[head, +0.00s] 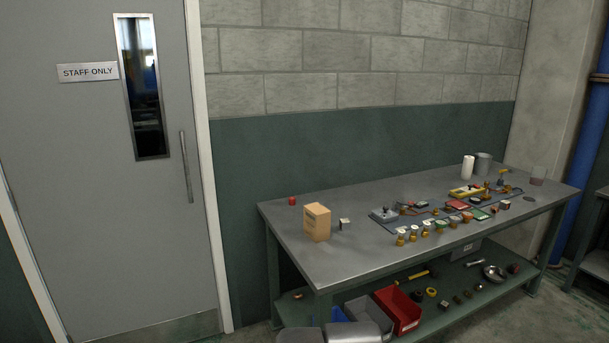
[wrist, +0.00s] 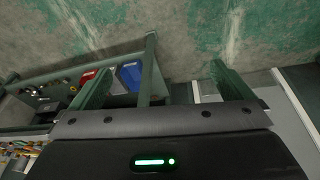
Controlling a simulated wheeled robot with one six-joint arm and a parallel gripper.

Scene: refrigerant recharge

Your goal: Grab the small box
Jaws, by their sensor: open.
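A tan cardboard-coloured box (head: 316,222) stands upright near the left end of the grey workbench (head: 285,226). A much smaller pale and dark box-like block (head: 344,224) sits just to its right, apart from it. I cannot tell for sure which of the two is the small box. My gripper (wrist: 160,70) shows in the wrist view with its two green-tinted fingers wide apart and nothing between them. It points toward the floor near the bench legs, away from both boxes. Neither box is recognisable in the wrist view.
A red cap-like item (head: 292,201) lies behind the tan box. Several jars and tools crowd the bench's middle and right. The lower shelf holds a red bin (head: 398,310); a blue bin (wrist: 131,76) shows in the wrist view. A grey door (head: 85,200) stands left. The bench's front-left surface is clear.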

